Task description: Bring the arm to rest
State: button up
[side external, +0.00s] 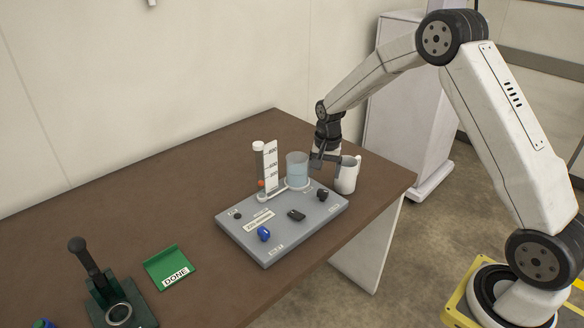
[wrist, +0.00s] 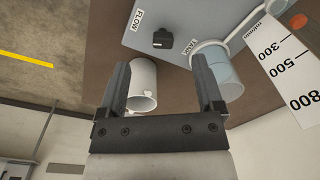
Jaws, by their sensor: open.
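My gripper (side external: 318,160) is at the back right of the table, beside a white jug (side external: 347,176). In the wrist view my gripper (wrist: 160,85) has its fingers spread wide. The white jug (wrist: 144,82) shows beyond and between them, and I cannot tell if any finger touches it. The jug stands upright on the table, next to a clear tank (side external: 297,170) with bluish liquid on the grey board (side external: 232,228). The tank (wrist: 222,68) also shows at the right finger in the wrist view.
The board carries a white graduated scale (side external: 270,165), a blue knob (side external: 264,233) and several dark knobs. A green DONE tray (side external: 168,268) and a dark green lever press (side external: 110,290) stand at the front left. The brown table (side external: 150,190) is bare behind the board.

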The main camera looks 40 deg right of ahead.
jog(key=s+a+r+n, duration=0.1)
jog(key=s+a+n, duration=0.2)
jog(key=s, duration=0.4)
jog(key=s+a+r+n+t, duration=0.1)
jog(key=s+a+r+n, duration=0.1)
jog(key=s+a+n, duration=0.2)
jog(key=s+a+r+n+t, duration=0.1)
jog(key=s+a+n, duration=0.3)
jog(key=s, duration=0.6)
jog(key=shift+r, duration=0.7)
